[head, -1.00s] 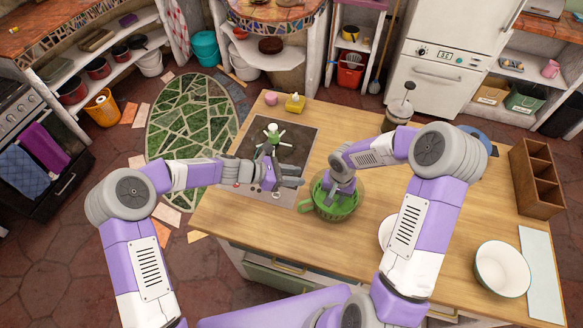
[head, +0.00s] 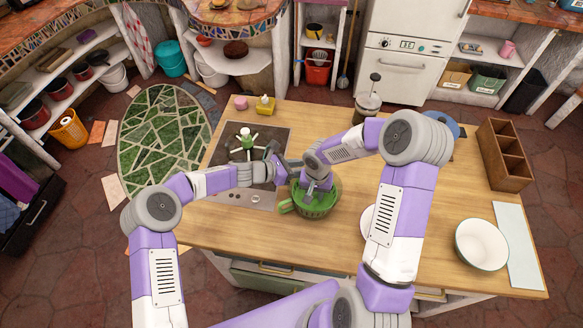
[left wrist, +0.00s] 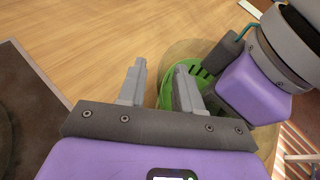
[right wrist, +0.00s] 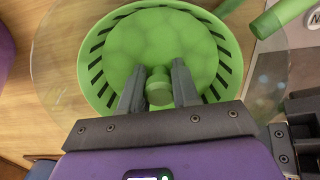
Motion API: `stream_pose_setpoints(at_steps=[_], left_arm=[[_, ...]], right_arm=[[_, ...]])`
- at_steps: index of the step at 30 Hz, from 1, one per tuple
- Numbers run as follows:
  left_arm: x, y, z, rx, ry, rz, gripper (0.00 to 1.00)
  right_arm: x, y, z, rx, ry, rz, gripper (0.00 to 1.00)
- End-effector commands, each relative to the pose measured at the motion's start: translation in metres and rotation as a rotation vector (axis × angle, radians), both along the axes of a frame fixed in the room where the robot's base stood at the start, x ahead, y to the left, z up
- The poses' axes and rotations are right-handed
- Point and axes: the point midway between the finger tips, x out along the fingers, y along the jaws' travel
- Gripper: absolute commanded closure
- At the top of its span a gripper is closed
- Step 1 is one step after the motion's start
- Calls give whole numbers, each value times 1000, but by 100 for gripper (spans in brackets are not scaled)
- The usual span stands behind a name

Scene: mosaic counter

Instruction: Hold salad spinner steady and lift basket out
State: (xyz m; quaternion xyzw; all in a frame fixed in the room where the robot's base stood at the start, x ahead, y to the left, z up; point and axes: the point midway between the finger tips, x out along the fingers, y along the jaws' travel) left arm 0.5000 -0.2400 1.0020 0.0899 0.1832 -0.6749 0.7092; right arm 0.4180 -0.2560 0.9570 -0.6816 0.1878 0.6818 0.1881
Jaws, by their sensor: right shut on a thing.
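The salad spinner is a clear bowl (right wrist: 48,70) with a green slotted basket (right wrist: 100,62) inside; the basket also shows on the counter in the head view (head: 318,208). My right gripper (right wrist: 158,80) points down into the basket and is shut on the green knob (right wrist: 158,92) at its middle. My left gripper (left wrist: 160,85) is open at the bowl's left rear side in the head view (head: 284,162). Its fingers are apart, one in front of the green basket (left wrist: 181,72). I cannot tell whether it touches the bowl.
A French press (head: 367,102) stands behind right. A white bowl (head: 481,245) and a wooden divided box (head: 505,155) are at the right. The front left counter is clear.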

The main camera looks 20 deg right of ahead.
Motion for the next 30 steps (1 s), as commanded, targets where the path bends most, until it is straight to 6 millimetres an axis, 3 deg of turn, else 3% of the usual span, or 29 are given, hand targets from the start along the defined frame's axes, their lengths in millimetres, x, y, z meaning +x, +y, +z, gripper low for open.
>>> stream_pose_setpoints(at_steps=[9, 16, 21, 22, 27, 30], left_arm=[[0, -3, -1, 0, 0, 0, 66], [0, -2, -1, 1, -1, -1, 99], [0, -2, -2, 1, -1, -1, 100], [0, -2, -2, 2, -1, -1, 86], [0, -2, -2, 1, -1, -1, 60], [0, -2, -1, 1, -1, -1, 58]], right_arm=[[0, 0, 0, 0, 0, 0, 100], [0, 0, 0, 0, 0, 0, 100], [0, 0, 0, 0, 0, 0, 100], [0, 0, 0, 0, 0, 0, 100], [0, 0, 0, 0, 0, 0, 100], [0, 0, 0, 0, 0, 0, 100]])
